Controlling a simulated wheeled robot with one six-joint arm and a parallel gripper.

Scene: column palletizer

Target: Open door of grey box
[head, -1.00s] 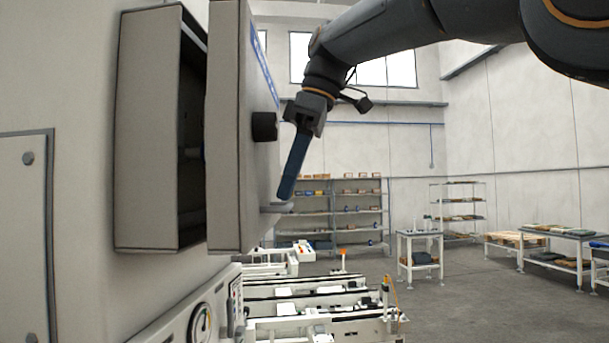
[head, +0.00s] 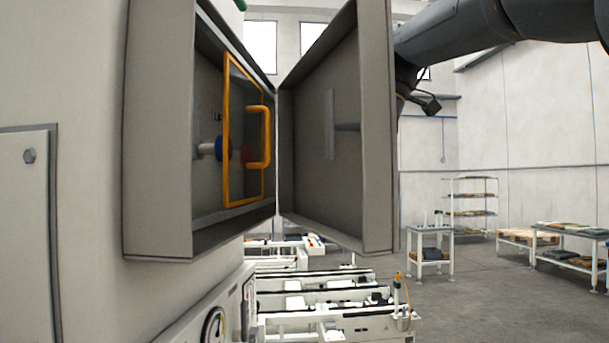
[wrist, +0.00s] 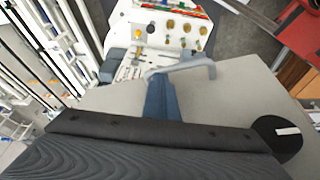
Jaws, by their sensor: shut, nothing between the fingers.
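The grey box (head: 158,140) is fixed to the wall at the left in the head view. Its door (head: 335,130) stands wide open, swung out to the right, with its inner face showing. Inside the box are an orange frame with a handle (head: 266,138) and a blue and a red knob. In the wrist view the door's outer face (wrist: 245,105) lies under my gripper (wrist: 160,80). My gripper's blue fingers are shut, beside the door's light grey handle (wrist: 192,67) and close to or touching it. In the head view the door hides my gripper.
A panel with several knobs (wrist: 165,28) shows below in the wrist view. White conveyor machinery (head: 320,300) stands beyond the box. A small white table (head: 428,255) and shelves (head: 472,205) are at the right. The grey floor there is partly free.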

